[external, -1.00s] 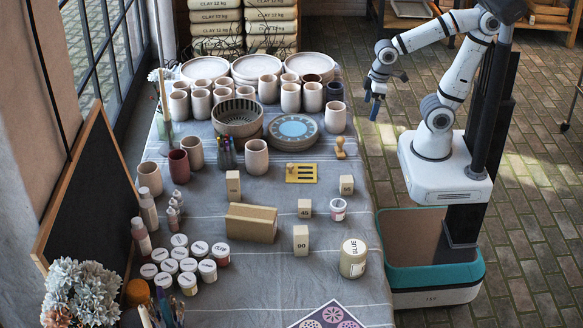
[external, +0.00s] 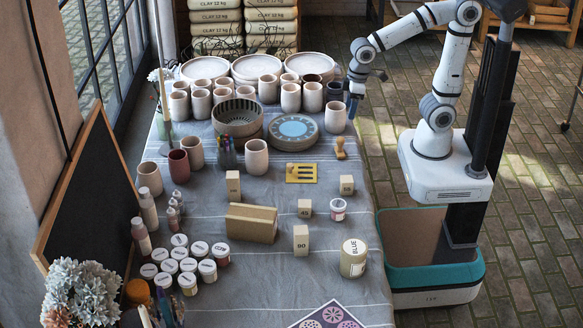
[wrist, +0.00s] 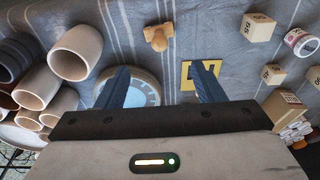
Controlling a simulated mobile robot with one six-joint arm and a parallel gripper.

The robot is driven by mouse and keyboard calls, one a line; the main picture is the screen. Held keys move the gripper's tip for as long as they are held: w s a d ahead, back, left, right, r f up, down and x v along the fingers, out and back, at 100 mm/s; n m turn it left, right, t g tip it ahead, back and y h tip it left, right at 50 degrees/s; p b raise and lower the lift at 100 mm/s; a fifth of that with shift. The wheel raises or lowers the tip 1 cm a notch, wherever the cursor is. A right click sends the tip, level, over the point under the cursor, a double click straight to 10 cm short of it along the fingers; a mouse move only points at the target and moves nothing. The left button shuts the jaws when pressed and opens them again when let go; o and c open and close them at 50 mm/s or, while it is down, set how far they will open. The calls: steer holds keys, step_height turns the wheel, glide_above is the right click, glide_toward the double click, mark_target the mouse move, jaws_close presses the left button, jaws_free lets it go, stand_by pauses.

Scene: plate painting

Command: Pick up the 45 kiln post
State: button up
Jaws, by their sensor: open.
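The 45 kiln post (external: 304,208) is a small cream block with a dark number, standing on the grey cloth right of the table's middle. In the wrist view the post (wrist: 273,73) lies to the right, outside the fingers. My gripper (external: 353,106) is open and empty above the table's far right edge, near the cups and well away from the post. Its two blue fingers (wrist: 162,76) show in the wrist view, with the blue-patterned plate (wrist: 143,88) partly behind them.
Similar number blocks stand around: one behind right (external: 346,185), a taller one in front (external: 301,240), one to the left (external: 233,186). A brown box (external: 251,223), a small jar (external: 338,210) and a yellow stencil (external: 301,173) are near. Cups (external: 335,117) crowd the far end.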

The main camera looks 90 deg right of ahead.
steer(key=w+a, duration=0.6)
steer(key=w, duration=0.1)
steer(key=g+p, duration=0.2)
glide_above(305, 204)
steer(key=shift+m, duration=0.3)
steer(key=f, duration=0.6)
steer(key=d+f, duration=0.1)
steer(key=f, duration=0.2)
steer(key=shift+w, duration=0.1)
steer(key=shift+a+f, duration=0.3)
step_height(305, 204, down, 8)
steer(key=shift+a+r, duration=0.1)
steer(key=shift+r, duration=0.1)
steer(key=shift+c, duration=0.3)
steer(key=c, duration=1.1)
